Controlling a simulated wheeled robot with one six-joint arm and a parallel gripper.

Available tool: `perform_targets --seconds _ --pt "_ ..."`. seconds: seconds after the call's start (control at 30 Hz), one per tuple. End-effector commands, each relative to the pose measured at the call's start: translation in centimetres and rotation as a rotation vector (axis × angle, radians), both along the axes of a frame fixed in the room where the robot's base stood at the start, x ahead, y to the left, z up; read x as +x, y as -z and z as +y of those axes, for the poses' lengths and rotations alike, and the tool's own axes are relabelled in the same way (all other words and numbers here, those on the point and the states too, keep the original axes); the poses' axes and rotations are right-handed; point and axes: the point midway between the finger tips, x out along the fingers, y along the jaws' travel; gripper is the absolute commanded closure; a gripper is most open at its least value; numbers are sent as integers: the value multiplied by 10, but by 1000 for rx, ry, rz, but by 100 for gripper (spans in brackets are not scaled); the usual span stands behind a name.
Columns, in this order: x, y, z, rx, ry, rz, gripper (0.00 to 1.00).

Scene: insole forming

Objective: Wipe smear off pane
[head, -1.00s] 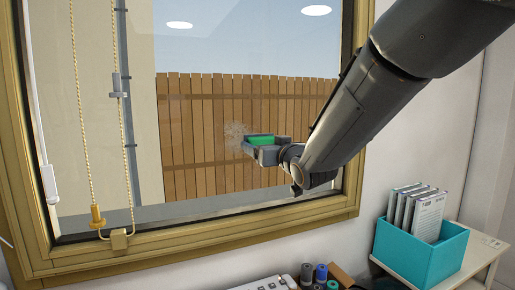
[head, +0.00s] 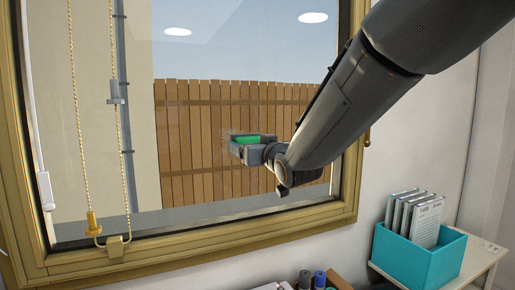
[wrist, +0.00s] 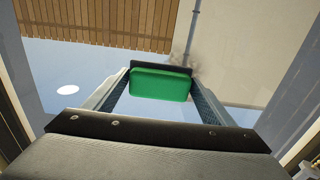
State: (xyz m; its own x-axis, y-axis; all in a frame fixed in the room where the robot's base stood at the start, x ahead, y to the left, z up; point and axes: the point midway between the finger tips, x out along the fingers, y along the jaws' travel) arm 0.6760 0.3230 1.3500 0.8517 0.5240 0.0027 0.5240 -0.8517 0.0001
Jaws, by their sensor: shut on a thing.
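The window pane (head: 190,120) fills the wooden frame at the left and middle of the head view. My gripper (head: 250,150) is in front of the pane's middle, shut on a green block with a dark edge (wrist: 160,84), seen between the fingers in the wrist view. The block (head: 252,141) also shows in the head view. A faint pale smear (head: 229,134) shows at the left of the gripper, partly hidden by it. In the wrist view brownish smear marks (wrist: 183,59) show just past the block's dark edge. I cannot tell whether the block touches the glass.
A beaded blind cord (head: 78,120) with a weight hangs at the pane's left. A teal box (head: 430,262) of books stands on a small white table (head: 487,251) at the lower right. Small bottles (head: 320,279) stand below the sill.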

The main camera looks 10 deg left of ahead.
Motion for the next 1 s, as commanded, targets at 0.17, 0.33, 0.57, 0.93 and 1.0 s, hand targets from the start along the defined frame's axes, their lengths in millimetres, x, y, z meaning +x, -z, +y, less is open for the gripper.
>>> perform_targets --seconds 0.17,0.33,0.57,0.93,1.0 --pt "-3 0 4 0 0 0 40" --pt "-7 1 12 0 0 1 40" --pt "-17 2 29 -1 0 2 40" --pt "-25 1 43 -1 -3 0 40" --pt "-29 1 48 -1 -3 1 40"
